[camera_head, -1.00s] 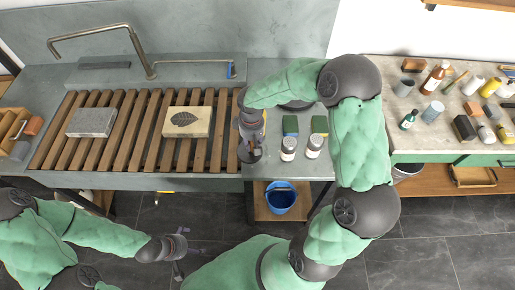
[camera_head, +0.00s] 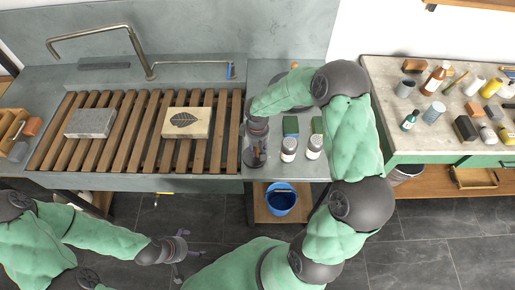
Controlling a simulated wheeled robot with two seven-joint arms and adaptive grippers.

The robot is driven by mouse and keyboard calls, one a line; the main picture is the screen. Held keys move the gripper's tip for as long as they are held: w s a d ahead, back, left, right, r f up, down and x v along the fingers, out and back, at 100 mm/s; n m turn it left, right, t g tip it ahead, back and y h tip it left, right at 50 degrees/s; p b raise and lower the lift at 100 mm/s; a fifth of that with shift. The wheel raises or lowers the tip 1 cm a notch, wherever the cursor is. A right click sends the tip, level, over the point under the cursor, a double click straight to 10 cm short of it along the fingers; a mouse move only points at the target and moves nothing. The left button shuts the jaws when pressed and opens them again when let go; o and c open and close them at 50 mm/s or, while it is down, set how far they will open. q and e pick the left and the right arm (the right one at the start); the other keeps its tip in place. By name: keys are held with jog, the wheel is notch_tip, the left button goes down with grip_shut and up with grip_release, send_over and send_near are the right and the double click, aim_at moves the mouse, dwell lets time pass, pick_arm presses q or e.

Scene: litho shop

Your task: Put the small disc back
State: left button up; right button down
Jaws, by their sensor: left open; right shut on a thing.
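My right gripper (camera_head: 256,154) points down over the narrow grey counter just right of the slatted rack. It is shut on a small dark round thing low between its fingers, which looks like the small disc; the fingers hide most of it, and I cannot tell whether it touches the counter. My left gripper (camera_head: 179,256) is open and empty, low over the floor in front of the sink.
The wooden rack (camera_head: 132,137) carries a grey stone (camera_head: 90,123) and a pale stone with a leaf picture (camera_head: 185,122). Two shaker jars (camera_head: 289,149) stand close right of my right gripper, with green sponges (camera_head: 291,125) behind. A blue bucket (camera_head: 281,199) is below.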

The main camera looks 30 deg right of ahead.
jog(key=shift+w, duration=0.1)
jog(key=c, duration=1)
grip_release()
jog(key=shift+f, duration=0.1)
jog(key=shift+r, duration=0.2)
notch_tip(320, 180, up, 12)
jog(key=shift+f+p, duration=0.1)
jog(key=shift+p, duration=0.95)
